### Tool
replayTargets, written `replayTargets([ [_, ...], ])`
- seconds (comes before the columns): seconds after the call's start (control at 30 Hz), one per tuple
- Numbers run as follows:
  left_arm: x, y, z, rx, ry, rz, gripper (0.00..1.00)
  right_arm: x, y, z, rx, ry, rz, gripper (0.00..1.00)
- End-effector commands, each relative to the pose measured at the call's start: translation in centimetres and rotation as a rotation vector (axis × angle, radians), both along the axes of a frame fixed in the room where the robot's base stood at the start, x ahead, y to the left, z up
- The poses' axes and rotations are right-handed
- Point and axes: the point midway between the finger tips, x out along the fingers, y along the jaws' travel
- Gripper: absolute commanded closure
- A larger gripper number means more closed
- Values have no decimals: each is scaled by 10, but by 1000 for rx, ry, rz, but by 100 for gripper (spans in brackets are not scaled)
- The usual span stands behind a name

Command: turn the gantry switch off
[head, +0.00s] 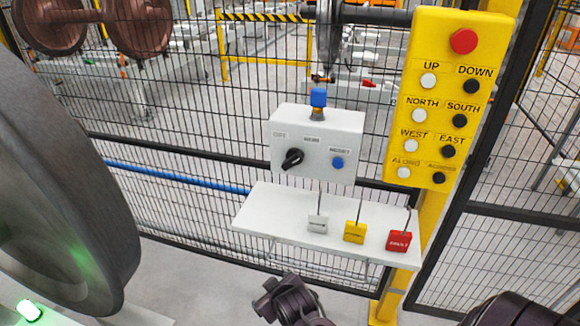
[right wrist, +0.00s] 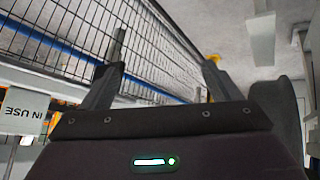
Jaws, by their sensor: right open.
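The gantry switch is a black rotary knob (head: 292,159) on the front of a light grey control box (head: 335,123). The knob sits diagonally, from lower left to upper right. Above it are two small labels; the left one seems to read OFF. A blue RESET button (head: 337,163) is to its right, and a blue piece (head: 318,97) stands on the box. My right gripper (right wrist: 166,48) is open and empty in its wrist view, pointing toward the fence and floor. A dark arm part shows below the shelf in the head view, apart from the knob. My left gripper is not in view.
A white shelf (head: 262,212) juts out below the box, with white, yellow and red (head: 399,241) tags at its front edge. A yellow button panel (head: 448,40) is at the right. A large grey wheel (head: 60,170) fills the left. Mesh fence stands behind.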

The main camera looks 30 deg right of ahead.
Motion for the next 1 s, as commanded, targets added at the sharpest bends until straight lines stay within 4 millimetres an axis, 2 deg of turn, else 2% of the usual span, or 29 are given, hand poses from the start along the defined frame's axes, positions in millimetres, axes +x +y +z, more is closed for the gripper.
replayTargets([
  [0.1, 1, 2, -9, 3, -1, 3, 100, 5, 2, 30, 9, -53, 1, 16],
  [0.2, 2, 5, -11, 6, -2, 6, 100, 28, -8, 57, -40, -168, -9, 16],
  [0.27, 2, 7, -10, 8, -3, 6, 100, 41, -16, 65, -80, -229, -19, 16],
  [0.47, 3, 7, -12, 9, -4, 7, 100, 80, -49, 103, -265, -451, -66, 16],
  [0.6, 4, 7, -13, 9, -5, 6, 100, 100, -77, 141, -453, -616, -119, 16],
  [0.8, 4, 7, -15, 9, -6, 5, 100, 108, -112, 197, -749, -809, -211, 16],
  [1.0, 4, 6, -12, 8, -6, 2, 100, 112, -125, 219, -849, -861, -246, 16],
])
